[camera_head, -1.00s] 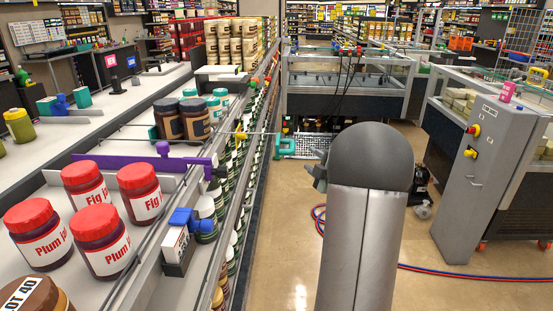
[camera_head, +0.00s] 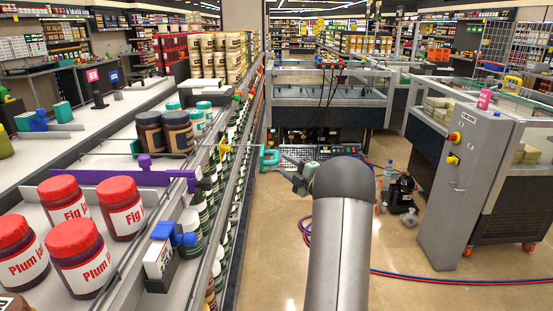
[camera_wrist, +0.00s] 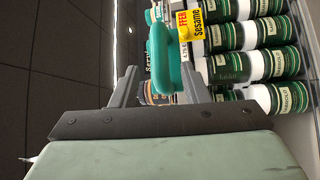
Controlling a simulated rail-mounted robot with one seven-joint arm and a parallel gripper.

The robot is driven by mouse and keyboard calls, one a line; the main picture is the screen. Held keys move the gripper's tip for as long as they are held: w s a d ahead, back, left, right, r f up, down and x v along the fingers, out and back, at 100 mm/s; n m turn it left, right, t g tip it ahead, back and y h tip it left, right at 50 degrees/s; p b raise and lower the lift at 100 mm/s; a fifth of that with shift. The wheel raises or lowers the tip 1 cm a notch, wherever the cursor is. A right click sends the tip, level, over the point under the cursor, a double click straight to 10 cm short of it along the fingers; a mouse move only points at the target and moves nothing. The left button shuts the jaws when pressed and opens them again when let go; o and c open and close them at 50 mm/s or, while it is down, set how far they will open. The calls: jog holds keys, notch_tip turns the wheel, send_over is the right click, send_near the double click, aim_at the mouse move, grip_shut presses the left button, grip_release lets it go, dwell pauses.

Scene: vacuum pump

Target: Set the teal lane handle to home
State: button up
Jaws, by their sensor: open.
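The teal lane handle (camera_head: 270,157) is a loop-shaped grip at the end of a thin rod that sticks out over the aisle from the shelf's right edge. In the wrist view the teal handle (camera_wrist: 161,60) stands upright just beyond and between my open gripper fingers. My gripper (camera_head: 284,166) is just right of the handle in the head view, partly hidden by my arm. In the wrist view my gripper (camera_wrist: 158,82) holds nothing; whether the fingers touch the handle I cannot tell.
A yellow tag (camera_wrist: 188,26) and green-and-white jars (camera_wrist: 245,68) lie close to the right of the handle. A purple lane bar (camera_head: 130,176) and blue clamp (camera_head: 174,235) are nearer on the shelf edge. A grey cabinet (camera_head: 460,190) stands right; the aisle floor between is mostly free.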

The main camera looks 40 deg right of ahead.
aim_at(276, 159)
jog(key=w, duration=0.5)
jog(key=shift+w+a+r, duration=0.1)
jog(key=shift+a+r, duration=0.2)
jog(key=shift+r, duration=0.05)
grip_shut()
